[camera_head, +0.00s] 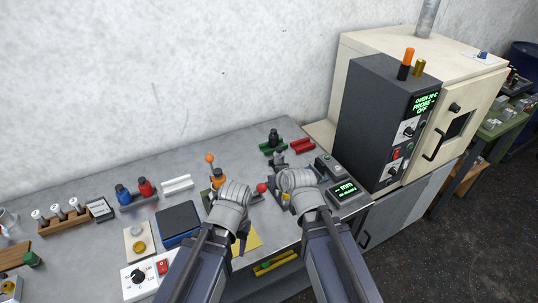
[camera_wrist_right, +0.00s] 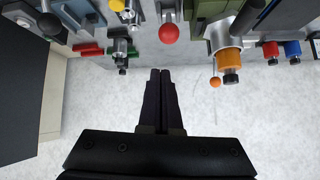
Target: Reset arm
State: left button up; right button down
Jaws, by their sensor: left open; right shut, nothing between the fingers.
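My left arm comes in from the lower left in the head view. Its gripper (camera_head: 243,240) shows as dark fingers below the grey wrist, over the bench near a yellow sheet, open with nothing seen in it. My right arm comes in at the bottom centre, and its grey wrist is over the bench right of the red ball knob (camera_head: 262,188). Its fingers are mostly hidden there. In the right wrist view the right gripper (camera_wrist_right: 160,72) has its two dark fingers together, empty, with the pale wall behind them.
A dark oven controller (camera_head: 372,115) stands to the right. The space above the bench by the wall is clear.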

jog(key=s+f+g+h+b, duration=0.1)
jog(key=s+f+g, duration=0.2)
jog(key=s, duration=0.3)
jog(key=s+f+n+g+h+b, duration=0.1)
jog(key=s+f+g, duration=0.2)
jog(key=s, duration=0.3)
jog(key=s+a+f+g+h+b, duration=0.1)
jog(key=s+f+g+h, duration=0.1)
jog(key=s, duration=0.5)
notch_tip(320, 180, down, 2)
jog(key=shift+n+g, duration=0.4)
jog(key=shift+g, duration=0.4)
